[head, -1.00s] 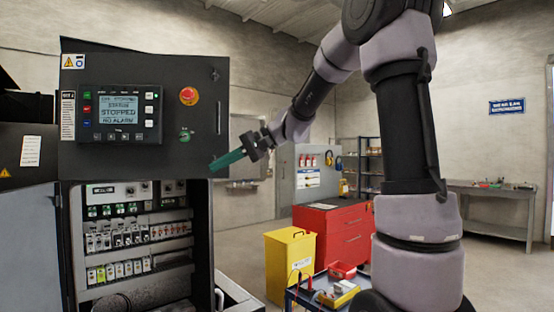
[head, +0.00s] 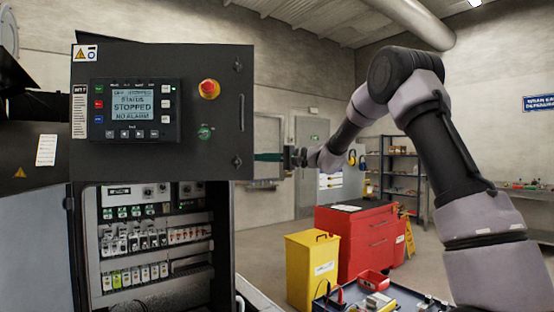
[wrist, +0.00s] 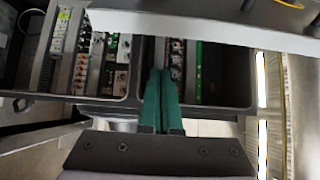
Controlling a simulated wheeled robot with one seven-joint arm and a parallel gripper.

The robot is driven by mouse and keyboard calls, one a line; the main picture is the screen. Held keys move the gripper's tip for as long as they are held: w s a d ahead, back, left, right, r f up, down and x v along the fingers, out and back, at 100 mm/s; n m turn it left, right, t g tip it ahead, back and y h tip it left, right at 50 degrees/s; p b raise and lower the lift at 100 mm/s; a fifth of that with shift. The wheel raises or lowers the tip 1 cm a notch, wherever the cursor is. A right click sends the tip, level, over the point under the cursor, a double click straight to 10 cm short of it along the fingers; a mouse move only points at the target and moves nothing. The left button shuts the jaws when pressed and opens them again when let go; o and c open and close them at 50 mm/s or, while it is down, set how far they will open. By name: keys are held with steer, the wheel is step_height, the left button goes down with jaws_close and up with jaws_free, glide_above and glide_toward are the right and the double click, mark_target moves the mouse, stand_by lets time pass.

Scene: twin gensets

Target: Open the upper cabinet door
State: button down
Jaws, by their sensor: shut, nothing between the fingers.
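The upper cabinet door (head: 215,135) is a dark panel with a lit display reading STOPPED (head: 133,107), a red stop button (head: 209,88) and a green-marked switch (head: 205,132). A slim vertical handle (head: 242,112) runs near its right edge. My gripper (head: 258,157) is at the door's lower right edge. Its teal fingers point left, and their tips look partly hidden by the edge; contact cannot be told. In the wrist view the fingers (wrist: 160,85) are together and empty, with breakers and boards (wrist: 85,50) beyond them.
The lower compartment (head: 150,235) is open, showing rows of breakers. A yellow bin (head: 312,265), a red tool cabinet (head: 355,245) and a cart (head: 400,305) with tools stand to the right. A pale bar (wrist: 200,28) crosses the wrist view beyond the fingers.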

steer(key=shift+s+a, duration=0.35)
steer(key=shift+s, duration=0.6)
steer(key=shift+s+a, duration=0.3)
steer(key=shift+s, duration=0.6)
